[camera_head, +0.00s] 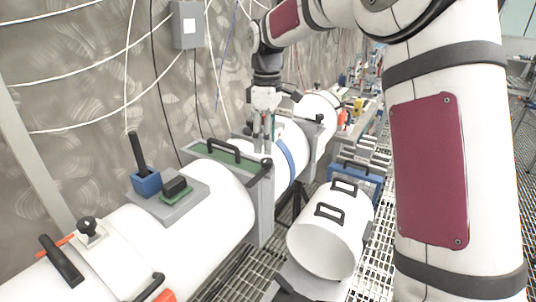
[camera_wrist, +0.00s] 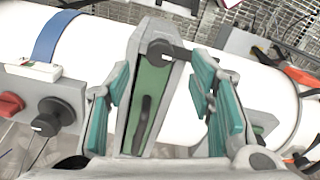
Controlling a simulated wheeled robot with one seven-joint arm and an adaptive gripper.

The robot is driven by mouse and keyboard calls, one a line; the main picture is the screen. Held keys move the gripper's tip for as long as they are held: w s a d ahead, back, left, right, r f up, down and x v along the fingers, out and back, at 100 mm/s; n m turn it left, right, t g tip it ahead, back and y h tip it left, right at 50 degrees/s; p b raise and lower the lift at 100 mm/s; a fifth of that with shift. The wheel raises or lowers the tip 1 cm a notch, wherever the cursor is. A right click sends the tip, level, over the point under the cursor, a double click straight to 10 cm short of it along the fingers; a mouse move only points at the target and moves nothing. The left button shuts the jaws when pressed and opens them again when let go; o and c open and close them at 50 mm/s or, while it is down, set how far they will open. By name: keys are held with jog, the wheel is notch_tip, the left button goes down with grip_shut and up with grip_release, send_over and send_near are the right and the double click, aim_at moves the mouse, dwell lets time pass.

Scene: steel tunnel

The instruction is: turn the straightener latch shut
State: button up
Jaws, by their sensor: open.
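A green strip with a black handle (camera_head: 215,150) sits in a grey frame across the white pipe. The wrist view shows the frame (camera_wrist: 136,62) and strip (camera_wrist: 153,80) running lengthwise. At the strip's end is a black round knob with a short lever (camera_wrist: 163,53), which looks like the straightener latch. In the wrist view its lever points right, across the frame's edge. It also shows in the head view (camera_head: 266,164). My gripper (camera_head: 265,146) points down above that end of the frame. In the wrist view, its teal-padded fingers (camera_wrist: 162,72) are apart, with the knob between their tips; nothing is held.
A black knob and red knob (camera_wrist: 10,104) stand on a grey plate at left in the wrist view. A blue band (camera_head: 286,160) circles the pipe. A loose white cylinder with handles (camera_head: 330,225) lies in front. Cables (camera_head: 130,60) hang along the wall.

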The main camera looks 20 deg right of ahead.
aim_at(267, 159)
jog(key=shift+f+p, duration=0.35)
jog(key=shift+f, duration=2.3)
grip_shut()
